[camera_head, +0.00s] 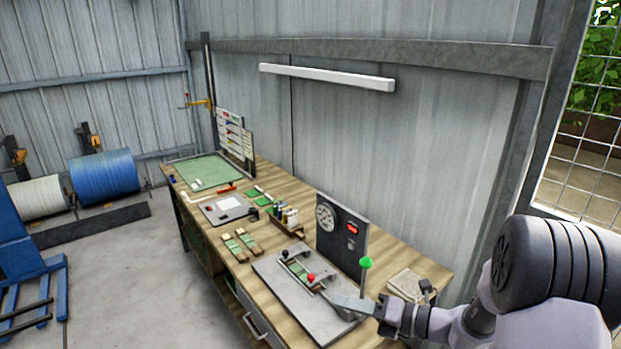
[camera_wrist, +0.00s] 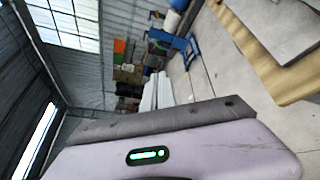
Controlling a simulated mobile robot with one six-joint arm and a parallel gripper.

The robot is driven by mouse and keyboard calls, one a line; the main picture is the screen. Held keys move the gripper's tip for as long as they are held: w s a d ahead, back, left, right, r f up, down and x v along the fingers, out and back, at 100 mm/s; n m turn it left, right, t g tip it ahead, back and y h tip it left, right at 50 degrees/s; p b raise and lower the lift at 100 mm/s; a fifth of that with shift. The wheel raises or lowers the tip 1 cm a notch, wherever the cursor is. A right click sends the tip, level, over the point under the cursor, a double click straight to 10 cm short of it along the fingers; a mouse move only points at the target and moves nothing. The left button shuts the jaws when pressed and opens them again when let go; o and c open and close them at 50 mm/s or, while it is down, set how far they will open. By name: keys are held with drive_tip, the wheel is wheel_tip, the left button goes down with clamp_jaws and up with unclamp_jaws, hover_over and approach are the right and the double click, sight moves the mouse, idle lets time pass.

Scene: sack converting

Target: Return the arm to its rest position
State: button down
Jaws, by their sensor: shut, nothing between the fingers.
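My arm reaches in from the right in the head view, over the front right end of the workbench (camera_head: 215,250). My gripper (camera_head: 345,302) is shut and empty, close to the right part of a grey base plate (camera_head: 275,275). I cannot tell whether it touches the plate. A lever with a green knob (camera_head: 366,262) stands upright just behind it. A red knob (camera_head: 311,278) and a black knob (camera_head: 285,254) are to its left on a small fixture. The wrist view is mostly the room, with a pale casing and green light across the bottom; the fingertips are not visible there.
A dark panel with a gauge (camera_head: 342,235) stands behind the plate. A notepad (camera_head: 408,284) is at the right. A blue frame (camera_head: 25,260) and rolls (camera_head: 103,177) stand left.

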drive_tip(key=s+a+f+n+g+h+b, duration=0.1)
drive_tip(key=s+a+n+g+b, duration=0.25)
drive_tip(key=s+n, duration=0.3)
drive_tip(key=s+a+n+g+h+b, duration=0.2)
drive_tip(key=s+a+n, duration=0.2)
drive_tip(key=s+n, duration=0.25)
drive_tip(key=s+d+f+n+t+h+b, duration=0.1)
drive_tip(key=s+d+f+n+h+b, duration=0.1)
drive_tip(key=s+n, duration=0.4)
drive_tip(key=s+d+f+n+t+h+b, duration=0.2)
drive_tip(key=s+d+n+h+b, duration=0.3)
drive_tip(key=n, duration=0.8)
drive_tip(key=shift+s+f+h+b, duration=0.5)
drive_tip(key=shift+s+h+b, duration=0.45)
drive_tip(key=shift+b, duration=0.1)
